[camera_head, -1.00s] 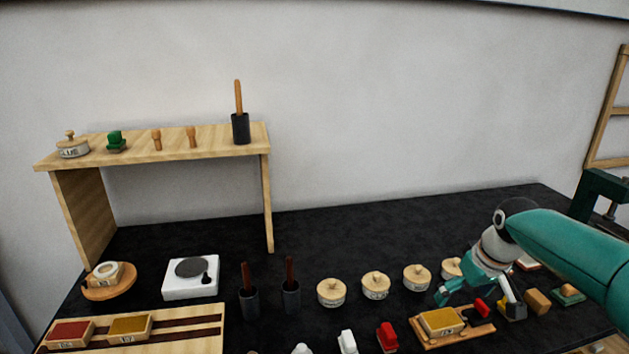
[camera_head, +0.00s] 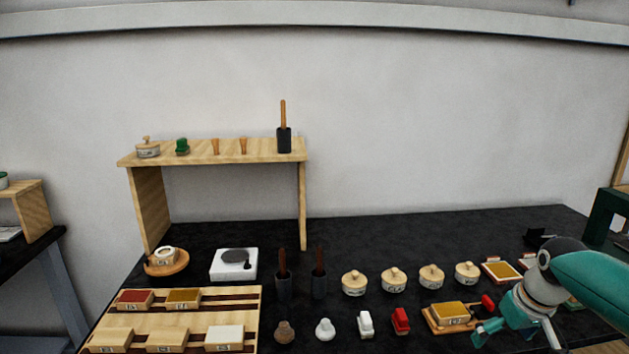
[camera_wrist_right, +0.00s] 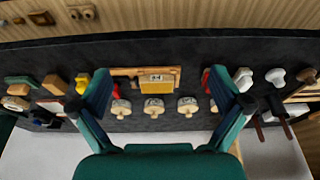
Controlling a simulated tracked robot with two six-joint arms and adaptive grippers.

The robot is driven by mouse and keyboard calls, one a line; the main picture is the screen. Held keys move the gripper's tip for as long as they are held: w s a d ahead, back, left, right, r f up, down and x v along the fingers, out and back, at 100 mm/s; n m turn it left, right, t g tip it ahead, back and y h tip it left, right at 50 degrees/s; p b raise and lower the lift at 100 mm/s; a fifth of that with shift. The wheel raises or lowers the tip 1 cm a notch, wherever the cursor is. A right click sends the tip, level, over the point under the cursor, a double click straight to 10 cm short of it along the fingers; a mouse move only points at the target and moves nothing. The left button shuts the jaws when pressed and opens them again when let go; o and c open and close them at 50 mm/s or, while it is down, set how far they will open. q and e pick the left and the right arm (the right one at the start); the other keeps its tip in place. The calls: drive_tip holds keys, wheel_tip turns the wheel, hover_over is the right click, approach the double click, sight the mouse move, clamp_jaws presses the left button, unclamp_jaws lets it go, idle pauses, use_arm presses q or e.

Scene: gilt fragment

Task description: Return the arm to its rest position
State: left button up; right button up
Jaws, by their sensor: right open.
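My right arm, teal with a grey and white wrist, comes in from the right edge of the head view. Its gripper (camera_head: 490,332) is at the lower right, near the wooden tray (camera_head: 436,325) with a yellow-topped block (camera_head: 452,311). In the right wrist view the gripper (camera_wrist_right: 160,88) has its two teal fingers wide apart with nothing held between them. The yellow block (camera_wrist_right: 157,86) and its wooden tray (camera_wrist_right: 125,72) show beyond the gap between the fingers. My left gripper is in neither view.
Several lidded round pots (camera_head: 393,280) stand in a row on the black bench (camera_head: 400,235). A wooden shelf (camera_head: 215,157) stands at the back left. A wooden rack (camera_head: 180,318) with blocks, dark holders and a white scale (camera_head: 233,263) are at left. A green clamp-like frame (camera_head: 606,215) stands at right.

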drive_tip(key=s+a+f+g+y, duration=0.1)
drive_tip(key=s+a+f+g, duration=0.1)
drive_tip(key=a+f, duration=0.35)
drive_tip(key=s+a+f+n+g, duration=0.1)
drive_tip(key=s+a+f, duration=0.15)
drive_tip(key=f, duration=0.65)
drive_tip(key=s+a+f+g+y, duration=0.1)
drive_tip(key=s+a+f+g, duration=0.2)
drive_tip(key=f, duration=0.5)
drive_tip(key=s+a+f+m+t+y, duration=0.1)
drive_tip(key=s+a+f+m+t, duration=0.2)
drive_tip(key=s+a+f, duration=1)
drive_tip(key=s+m, duration=0.1)
drive_tip(key=s, duration=0.2)
drive_tip(key=shift+s+f+y, duration=0.3)
drive_tip(key=shift+f+y, duration=0.1)
drive_tip(key=shift+a, duration=0.1)
drive_tip(key=shift+c, duration=0.3)
